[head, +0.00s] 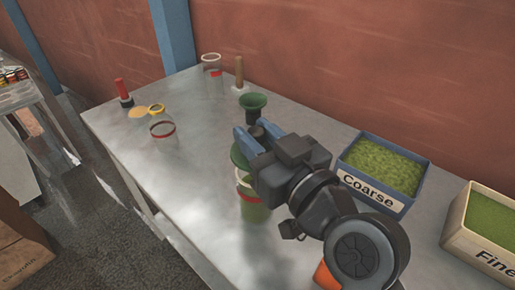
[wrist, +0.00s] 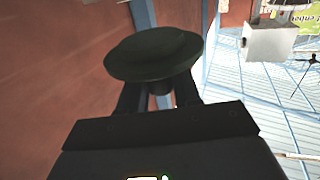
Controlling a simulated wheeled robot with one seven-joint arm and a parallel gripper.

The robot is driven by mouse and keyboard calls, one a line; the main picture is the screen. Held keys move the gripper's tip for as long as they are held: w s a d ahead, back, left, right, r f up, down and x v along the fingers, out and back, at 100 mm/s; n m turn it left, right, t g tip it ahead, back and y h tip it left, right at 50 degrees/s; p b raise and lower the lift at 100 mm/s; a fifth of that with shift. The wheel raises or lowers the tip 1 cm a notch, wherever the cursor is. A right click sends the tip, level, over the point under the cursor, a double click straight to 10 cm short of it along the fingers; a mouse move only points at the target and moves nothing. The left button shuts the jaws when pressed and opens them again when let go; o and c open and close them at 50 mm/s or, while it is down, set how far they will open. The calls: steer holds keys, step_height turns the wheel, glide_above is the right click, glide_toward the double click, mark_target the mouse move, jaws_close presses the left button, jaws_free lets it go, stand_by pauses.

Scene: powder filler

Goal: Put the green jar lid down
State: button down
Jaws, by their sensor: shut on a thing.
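The green jar lid is a dark green disc with a short knob; in the wrist view the lid (wrist: 155,55) fills the space beyond my fingers. In the head view the lid (head: 253,101) seems to be upside down, disc above and knob below. My gripper (head: 256,130) is shut on the knob, and the gripper (wrist: 160,100) also shows in the wrist view. A jar with green contents and a red band (head: 252,197) stands below my gripper. Another green rim (head: 239,157) shows above that jar, partly hidden by my gripper.
The metal table (head: 190,190) has bare room at left and front. Coarse (head: 375,192) and Fine (head: 484,254) bins stand at right.

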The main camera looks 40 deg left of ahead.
steer(key=shift+f, duration=1.8)
steer(key=shift+f, duration=0.2)
steer(key=c, duration=0.8)
jaws_free()
steer(key=shift+r, duration=0.1)
